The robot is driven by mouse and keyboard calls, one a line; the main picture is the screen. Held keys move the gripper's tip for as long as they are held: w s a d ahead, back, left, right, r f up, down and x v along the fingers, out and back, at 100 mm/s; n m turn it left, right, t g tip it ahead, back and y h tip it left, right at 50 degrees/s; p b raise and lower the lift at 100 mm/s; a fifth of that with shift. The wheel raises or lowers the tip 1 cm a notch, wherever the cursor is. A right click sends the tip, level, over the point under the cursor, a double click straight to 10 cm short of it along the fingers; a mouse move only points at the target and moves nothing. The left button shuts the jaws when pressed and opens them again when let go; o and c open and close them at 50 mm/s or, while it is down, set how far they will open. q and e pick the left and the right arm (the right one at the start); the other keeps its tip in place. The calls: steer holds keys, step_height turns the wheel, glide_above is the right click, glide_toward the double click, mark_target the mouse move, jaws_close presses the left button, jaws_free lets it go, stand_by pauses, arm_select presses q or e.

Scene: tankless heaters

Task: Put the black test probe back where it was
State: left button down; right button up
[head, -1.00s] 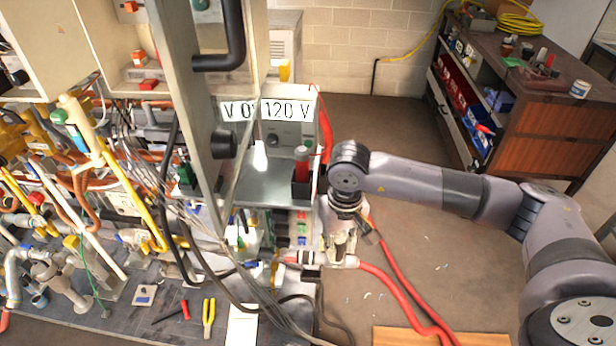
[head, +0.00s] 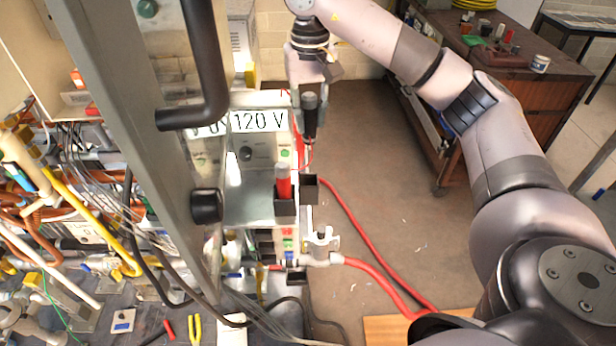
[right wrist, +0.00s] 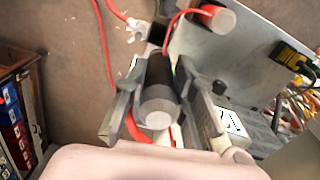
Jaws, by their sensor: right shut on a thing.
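My right gripper (head: 309,88) is shut on the black test probe (head: 309,118), which hangs upright with its tip pointing down. The right wrist view shows the probe (right wrist: 161,92) between the two fingers (right wrist: 163,108). Below it in the head view is a small black square holder (head: 309,190), with no probe seen in it; a gap shows between the probe's handle and this holder. The red probe (head: 284,182) stands in the neighbouring black holder (head: 284,207), just left. I cannot tell how far the thin tip reaches. My left gripper is not in view.
The meter labelled 120 V (head: 259,120) stands behind the metal shelf (head: 248,200). A grey door edge with a black handle (head: 205,65) rises at left. Red hoses (head: 370,250) cross the floor. A workbench (head: 530,85) stands at back right.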

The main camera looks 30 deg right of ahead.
mark_target(309, 132)
steer(key=shift+w+f+p, duration=0.1)
steer(key=shift+f+p, duration=1.55)
steer(key=shift+f, duration=6.35)
steer(key=o, duration=0.9)
step_height(309, 132, up, 12)
steer(key=b, duration=0.4)
steer(key=shift+f, duration=0.25)
steer(key=shift+r, duration=0.45)
